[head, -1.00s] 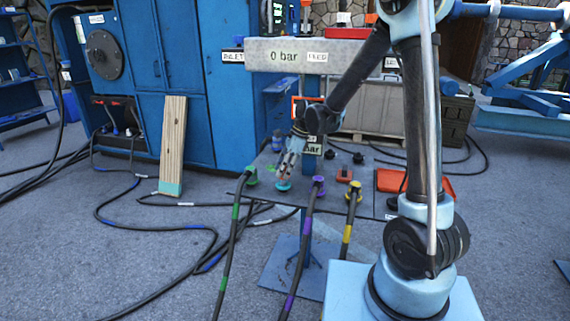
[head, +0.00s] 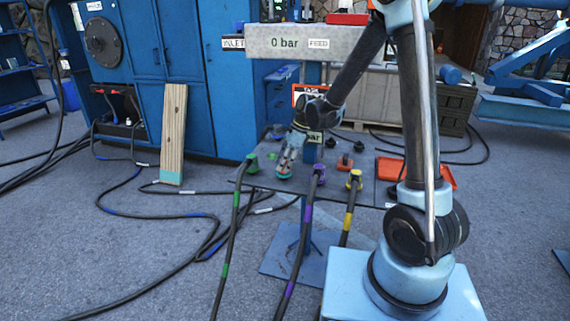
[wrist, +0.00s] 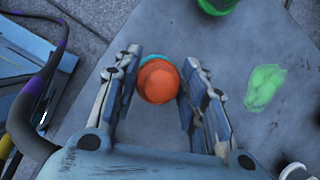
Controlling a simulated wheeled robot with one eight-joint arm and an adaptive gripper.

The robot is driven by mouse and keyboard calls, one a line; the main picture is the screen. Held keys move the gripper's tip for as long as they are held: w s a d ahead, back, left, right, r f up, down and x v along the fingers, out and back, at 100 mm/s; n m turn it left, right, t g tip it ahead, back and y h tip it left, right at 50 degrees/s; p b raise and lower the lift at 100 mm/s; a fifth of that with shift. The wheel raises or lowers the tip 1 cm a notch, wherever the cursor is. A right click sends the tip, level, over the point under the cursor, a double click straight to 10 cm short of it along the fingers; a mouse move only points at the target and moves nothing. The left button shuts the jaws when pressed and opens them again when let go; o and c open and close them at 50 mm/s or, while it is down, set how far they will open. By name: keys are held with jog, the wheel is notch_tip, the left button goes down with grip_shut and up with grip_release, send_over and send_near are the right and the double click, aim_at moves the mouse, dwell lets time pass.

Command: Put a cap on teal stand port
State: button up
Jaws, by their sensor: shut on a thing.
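My gripper (head: 286,167) points down at the left part of the grey stand top (head: 272,151). In the wrist view its fingers (wrist: 157,85) are closed on the sides of a round orange cap (wrist: 158,82). A thin rim of the teal port (wrist: 164,58) shows just behind the cap. In the head view a bit of teal port (head: 284,175) shows at the fingertips, and the cap is hidden by the fingers. I cannot tell whether the cap is seated on the port or just above it.
Cables with a green plug (head: 252,160), a purple plug (head: 319,170) and a yellow plug (head: 354,177) stand at the stand's front edge. A red-orange piece (head: 345,162) and an orange tray (head: 440,176) lie to the right. A translucent green lump (wrist: 264,88) lies beside my gripper.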

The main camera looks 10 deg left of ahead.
jog(key=shift+f, duration=0.2)
jog(key=o, duration=1.1)
jog(key=v, duration=1.2)
